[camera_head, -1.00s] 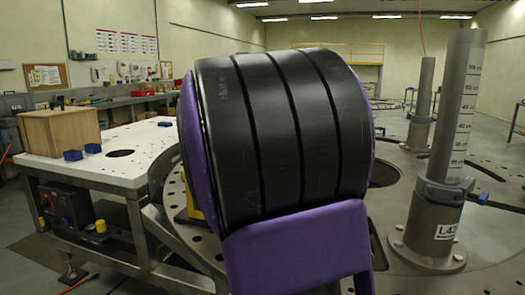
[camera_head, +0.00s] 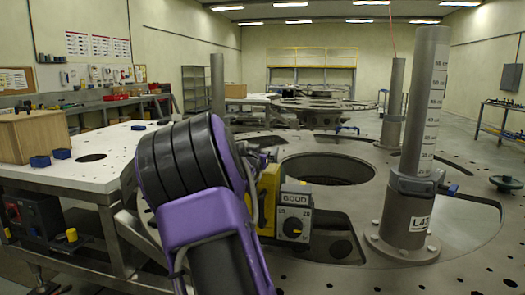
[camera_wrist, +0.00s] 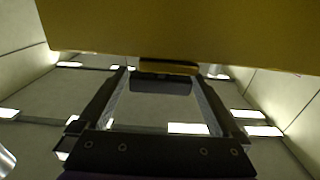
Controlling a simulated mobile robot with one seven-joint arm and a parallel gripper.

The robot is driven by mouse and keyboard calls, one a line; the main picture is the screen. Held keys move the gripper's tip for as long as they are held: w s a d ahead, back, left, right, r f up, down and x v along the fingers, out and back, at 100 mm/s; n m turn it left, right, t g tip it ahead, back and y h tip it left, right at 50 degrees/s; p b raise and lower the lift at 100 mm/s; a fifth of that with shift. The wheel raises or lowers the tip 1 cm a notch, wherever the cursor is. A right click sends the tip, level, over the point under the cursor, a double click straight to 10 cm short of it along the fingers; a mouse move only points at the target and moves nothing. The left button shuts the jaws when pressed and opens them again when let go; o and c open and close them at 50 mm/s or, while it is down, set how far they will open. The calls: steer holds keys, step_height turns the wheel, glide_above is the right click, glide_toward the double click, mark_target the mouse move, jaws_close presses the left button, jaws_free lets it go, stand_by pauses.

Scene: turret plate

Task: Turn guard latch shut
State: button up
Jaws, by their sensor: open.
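A yellow unit (camera_head: 268,195) stands on the round plate beside my arm, with a grey front panel (camera_head: 294,212) marked GOOD and a black dial. In the wrist view a broad yellow surface (camera_wrist: 180,35) fills the top. A small yellow piece (camera_wrist: 168,67) with a dark part (camera_wrist: 160,86) under it shows at its lower edge, between the ends of my gripper's fingers (camera_wrist: 160,78). My gripper is open. I cannot tell whether the fingers touch that piece, or whether it is the guard latch. In the head view my purple and black arm hides most of the gripper.
A grey graduated column (camera_head: 420,120) rises to the right of the unit, with another column (camera_head: 393,105) behind. A large round opening (camera_head: 330,168) lies behind the unit. A wooden box (camera_head: 32,135) and blue blocks (camera_head: 40,161) sit on the white table (camera_head: 115,150) at left.

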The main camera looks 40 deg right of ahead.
steer(key=shift+x, duration=1.1)
steer(key=c, duration=1.2)
steer(key=shift+c, duration=0.2)
